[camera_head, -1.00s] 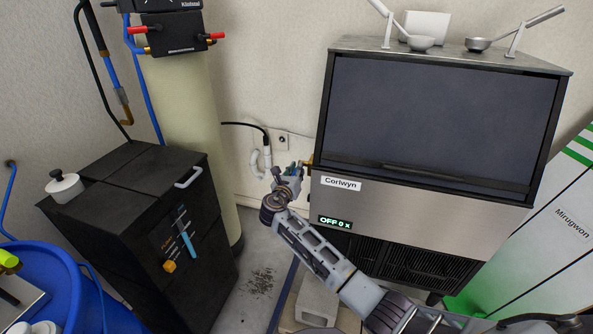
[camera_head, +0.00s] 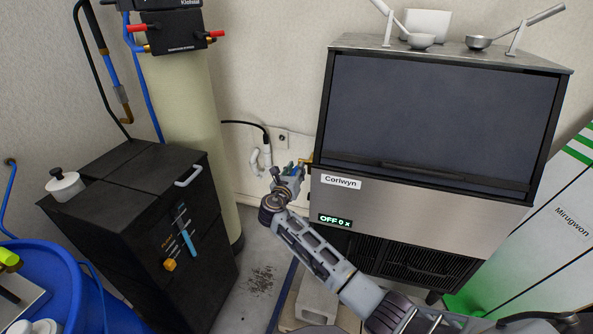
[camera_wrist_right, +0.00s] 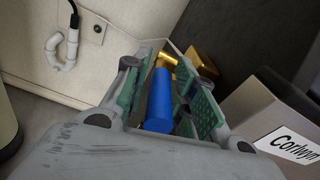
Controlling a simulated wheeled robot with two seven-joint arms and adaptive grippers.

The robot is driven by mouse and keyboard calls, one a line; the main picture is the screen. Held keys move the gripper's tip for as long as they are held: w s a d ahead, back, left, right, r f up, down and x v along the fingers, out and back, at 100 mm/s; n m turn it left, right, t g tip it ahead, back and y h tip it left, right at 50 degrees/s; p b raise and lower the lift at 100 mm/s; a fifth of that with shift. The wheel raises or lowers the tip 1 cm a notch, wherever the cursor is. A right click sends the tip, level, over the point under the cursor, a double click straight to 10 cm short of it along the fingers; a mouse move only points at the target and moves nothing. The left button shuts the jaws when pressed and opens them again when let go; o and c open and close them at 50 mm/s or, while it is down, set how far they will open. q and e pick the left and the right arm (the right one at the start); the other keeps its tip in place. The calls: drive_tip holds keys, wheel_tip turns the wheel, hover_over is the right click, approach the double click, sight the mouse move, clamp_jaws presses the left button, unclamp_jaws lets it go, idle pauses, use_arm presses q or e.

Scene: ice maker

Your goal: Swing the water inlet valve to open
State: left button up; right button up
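The water inlet valve shows in the right wrist view as a blue handle (camera_wrist_right: 158,98) with brass fittings (camera_wrist_right: 203,62) at its far end. In the head view a bit of brass (camera_head: 307,160) shows at the left side of the ice maker (camera_head: 420,205). My right gripper (camera_wrist_right: 168,92) is open, with its green finger pads on either side of the blue handle. The handle lies nearer the left pad; whether it touches cannot be told. In the head view my right gripper (camera_head: 290,176) is beside the machine's left edge and hides most of the valve. My left gripper is not in view.
A black cabinet (camera_head: 130,200) and a cream tank (camera_head: 185,90) stand at the left. The ice maker's display reads OFF. Some floor (camera_head: 255,265) is free between cabinet and machine.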

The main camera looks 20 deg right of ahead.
drive_tip(key=f+v, duration=0.1)
drive_tip(key=v, duration=1)
drive_tip(key=shift+r, duration=0.45)
drive_tip(key=shift+s, duration=0.1)
